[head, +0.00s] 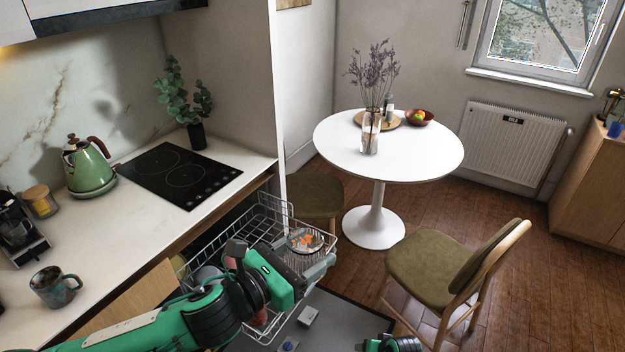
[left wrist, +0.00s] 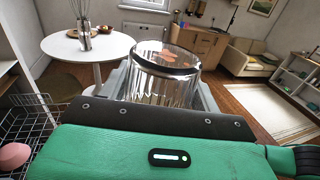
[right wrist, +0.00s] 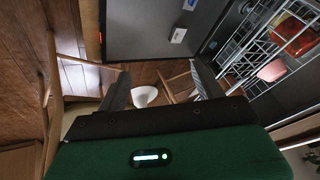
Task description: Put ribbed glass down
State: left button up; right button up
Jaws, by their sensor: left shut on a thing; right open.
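The ribbed glass (head: 305,238) is clear, with vertical ribs, and orange patches show in it. My left gripper (head: 310,262) is shut on it and holds it at the right side of the wire dish rack (head: 262,222). In the left wrist view the glass (left wrist: 163,80) sits between the grey fingers (left wrist: 160,95); what lies under it is hidden. My right gripper (right wrist: 160,88) is open and empty in the right wrist view, near the dishwasher door (right wrist: 150,30). Only a bit of my right arm shows at the head view's bottom edge.
The white counter (head: 130,225) holds a green kettle (head: 88,167), a mug (head: 55,287) and a black hob (head: 180,175). A round white table (head: 430,150) stands behind, with a vase (head: 370,135), tray and bowl (head: 419,117). A chair (head: 430,265) stands right. Reddish dishes (right wrist: 292,32) are in the rack.

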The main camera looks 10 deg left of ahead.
jog(key=w+a+r+y, duration=0.1)
jog(key=w+a+r, duration=0.25)
jog(key=r, duration=0.35)
jog(key=w+a+r+n+y, duration=0.1)
jog(key=w+a+r, duration=0.2)
jog(key=w+r, duration=0.3)
jog(key=w+a+r+y, duration=0.1)
jog(key=w+a+r, duration=0.2)
jog(key=r, duration=0.5)
jog(key=w+a+r+n, duration=0.1)
jog(key=a+r, duration=0.2)
jog(key=r, duration=0.7)
notch_tip(320, 180, up, 38)
jog(key=n+g+h, duration=0.4)
jog(key=n+h, duration=0.1)
jog(key=n, duration=0.3)
send_over(305, 239)
jog(key=d, duration=0.1)
jog(key=f, duration=0.7)
jog(key=a+f, duration=0.1)
jog(key=f, duration=0.3)
jog(key=shift+f, duration=0.3)
